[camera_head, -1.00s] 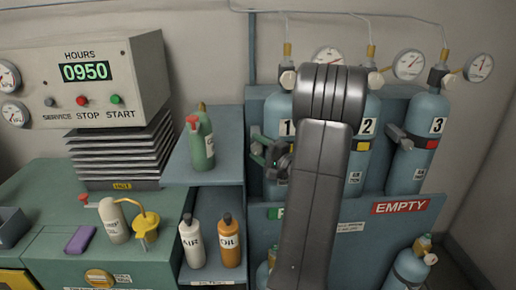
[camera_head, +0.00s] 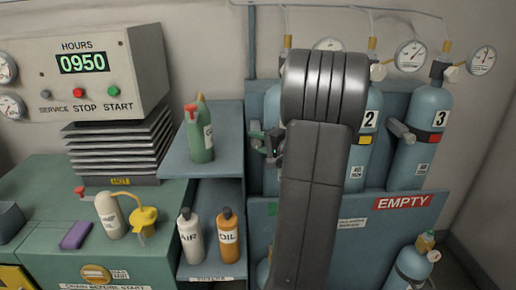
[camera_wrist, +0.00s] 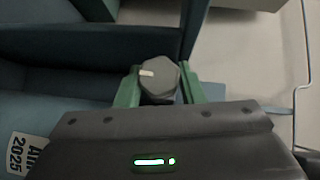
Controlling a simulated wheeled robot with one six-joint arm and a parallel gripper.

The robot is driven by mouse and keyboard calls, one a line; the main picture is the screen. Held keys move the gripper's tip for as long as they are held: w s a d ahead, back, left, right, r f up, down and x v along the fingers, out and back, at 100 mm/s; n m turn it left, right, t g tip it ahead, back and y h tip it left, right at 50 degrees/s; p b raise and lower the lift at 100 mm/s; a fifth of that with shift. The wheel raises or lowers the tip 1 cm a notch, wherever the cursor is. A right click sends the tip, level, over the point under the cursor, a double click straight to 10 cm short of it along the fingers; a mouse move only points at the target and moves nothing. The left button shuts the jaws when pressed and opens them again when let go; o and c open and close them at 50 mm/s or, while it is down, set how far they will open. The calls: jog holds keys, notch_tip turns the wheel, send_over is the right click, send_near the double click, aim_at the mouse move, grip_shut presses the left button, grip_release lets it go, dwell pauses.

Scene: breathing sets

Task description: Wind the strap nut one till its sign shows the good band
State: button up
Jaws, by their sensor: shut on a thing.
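The strap nut one (camera_wrist: 160,80) is a dark grey six-sided knob with a white mark near its left edge. In the wrist view my gripper (camera_wrist: 160,88) has its green fingers on both sides of it, shut on it. In the head view my gripper (camera_head: 268,148) is at the left side of cylinder one (camera_head: 271,108), partly behind my arm. My arm covers most of that cylinder, its number and its strap's front, so its sign is hidden. The nut cannot be made out in the head view.
Cylinder two (camera_head: 369,105) shows a yellow strap patch, and cylinder three (camera_head: 428,110) a red one. A shelf with a green bottle (camera_head: 199,140), an air bottle (camera_head: 190,240) and an oil bottle (camera_head: 228,238) stands close left of my gripper.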

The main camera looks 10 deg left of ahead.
jog(key=shift+n+h, duration=0.3)
jog(key=o, duration=1)
jog(key=shift+d, duration=0.1)
jog(key=b+v, duration=0.1)
jog(key=v, duration=1.2)
jog(key=shift+s+d, duration=0.2)
jog(key=shift+d, duration=0.05)
